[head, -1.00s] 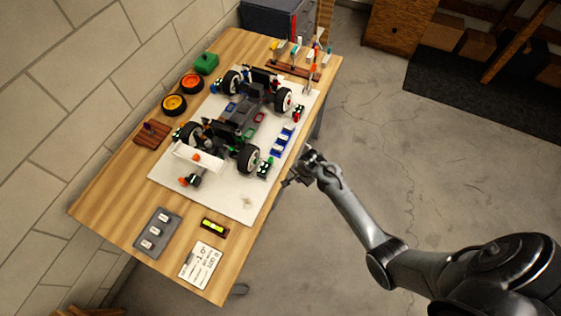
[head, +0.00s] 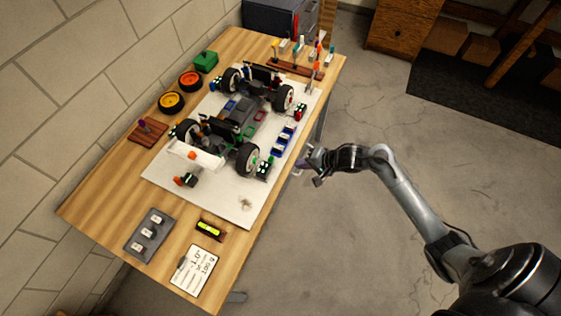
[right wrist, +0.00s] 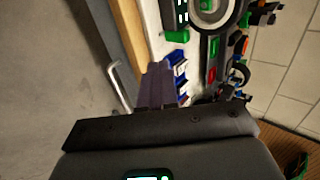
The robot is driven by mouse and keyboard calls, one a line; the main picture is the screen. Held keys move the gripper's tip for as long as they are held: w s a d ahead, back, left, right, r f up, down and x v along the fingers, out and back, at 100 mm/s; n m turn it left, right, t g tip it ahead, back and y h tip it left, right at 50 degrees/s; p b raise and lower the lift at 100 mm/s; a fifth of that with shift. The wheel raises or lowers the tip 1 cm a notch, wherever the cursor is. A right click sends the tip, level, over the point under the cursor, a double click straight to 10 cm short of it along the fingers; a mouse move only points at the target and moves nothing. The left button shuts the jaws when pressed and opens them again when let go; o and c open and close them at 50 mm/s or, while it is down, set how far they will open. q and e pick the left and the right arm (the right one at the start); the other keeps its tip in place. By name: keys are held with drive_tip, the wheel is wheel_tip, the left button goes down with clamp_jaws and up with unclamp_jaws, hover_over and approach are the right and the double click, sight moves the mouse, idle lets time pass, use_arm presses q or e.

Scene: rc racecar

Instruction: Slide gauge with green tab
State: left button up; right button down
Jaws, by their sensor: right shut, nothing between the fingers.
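The gauge with the green tab (head: 264,169) is a small dark block with white marks. It stands on the white mat beside the near right wheel of the racecar (head: 235,120). In the right wrist view its green tab (right wrist: 177,36) shows at the top, beside a wheel. My right gripper (head: 309,167) is shut and empty. It hangs just off the table's right edge, to the right of the gauge and apart from it. Its closed fingers (right wrist: 157,86) point toward the table edge and blue blocks in the wrist view. My left gripper is not in view.
Blue-and-white blocks (head: 284,139) lie along the white mat's (head: 236,205) right side. A similar gauge with red (head: 299,111) stands by the far right wheel. A tool rack (head: 300,68) is at the back. A level (head: 210,229) and card (head: 194,271) lie in front. The floor right of the table is clear.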

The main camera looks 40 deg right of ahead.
sight(273, 161)
drive_tip(key=x, duration=0.2)
drive_tip(key=r+x, duration=0.1)
drive_tip(key=x, duration=0.2)
drive_tip(key=w+x, duration=0.1)
drive_tip(key=x, duration=0.1)
drive_tip(key=shift+w+a+f+b, duration=0.1)
drive_tip(key=shift+w+a+b, duration=0.2)
drive_tip(key=shift+a+b, duration=0.15)
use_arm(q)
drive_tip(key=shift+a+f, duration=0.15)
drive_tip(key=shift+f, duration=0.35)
use_arm(e)
drive_tip(key=shift+w+a, duration=0.35)
drive_tip(key=shift+w, duration=0.25)
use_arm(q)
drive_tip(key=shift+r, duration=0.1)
